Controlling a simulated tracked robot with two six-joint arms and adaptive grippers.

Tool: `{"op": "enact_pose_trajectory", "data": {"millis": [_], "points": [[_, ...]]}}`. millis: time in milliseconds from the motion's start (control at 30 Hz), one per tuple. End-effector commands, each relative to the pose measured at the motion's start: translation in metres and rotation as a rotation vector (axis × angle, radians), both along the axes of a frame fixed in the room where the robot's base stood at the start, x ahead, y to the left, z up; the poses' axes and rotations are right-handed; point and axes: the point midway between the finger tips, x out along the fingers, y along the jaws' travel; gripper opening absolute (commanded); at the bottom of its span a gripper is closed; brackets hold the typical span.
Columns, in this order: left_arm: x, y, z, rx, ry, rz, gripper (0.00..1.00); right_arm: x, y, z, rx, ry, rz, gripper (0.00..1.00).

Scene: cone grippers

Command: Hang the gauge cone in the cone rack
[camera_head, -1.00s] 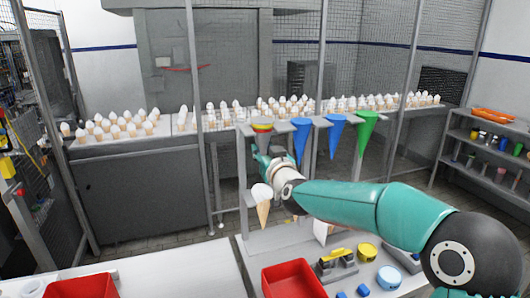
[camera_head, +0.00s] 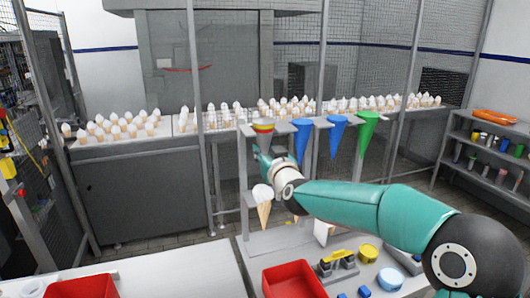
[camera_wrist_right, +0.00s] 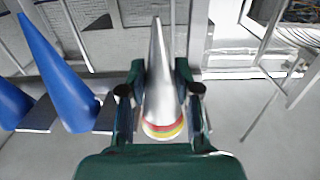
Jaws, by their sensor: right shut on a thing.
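The gauge cone (camera_head: 263,127) is grey metal with red and yellow bands around its wide end. It points tip down at the left end of the cone rack (camera_head: 318,122). My right gripper (camera_head: 267,160) is below the bands, with its fingers on both sides of the cone. In the right wrist view the cone (camera_wrist_right: 158,75) lies between the gripper's fingers (camera_wrist_right: 160,95). I cannot tell whether the rack bears the cone's weight. Two blue cones (camera_head: 302,138) and a green cone (camera_head: 366,134) hang in the rack to the right. My left gripper is out of view.
An ice-cream cone (camera_head: 264,212) shows just below my right wrist. A red bin (camera_head: 292,280), a yellow tub (camera_head: 368,252) and a blue tub (camera_head: 389,278) stand on the bench in front. Wire mesh and posts stand around the rack.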

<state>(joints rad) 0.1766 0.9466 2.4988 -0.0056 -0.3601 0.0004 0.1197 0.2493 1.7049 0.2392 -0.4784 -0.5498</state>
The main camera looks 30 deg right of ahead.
Motion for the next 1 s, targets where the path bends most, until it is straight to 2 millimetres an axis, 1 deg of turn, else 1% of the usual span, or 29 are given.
{"op": "enact_pose_trajectory", "data": {"millis": [1000], "points": [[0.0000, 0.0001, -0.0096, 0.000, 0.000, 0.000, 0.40, 0.0000, -0.0001, -0.0090, 0.000, -0.001, 0.000, 0.02]]}}
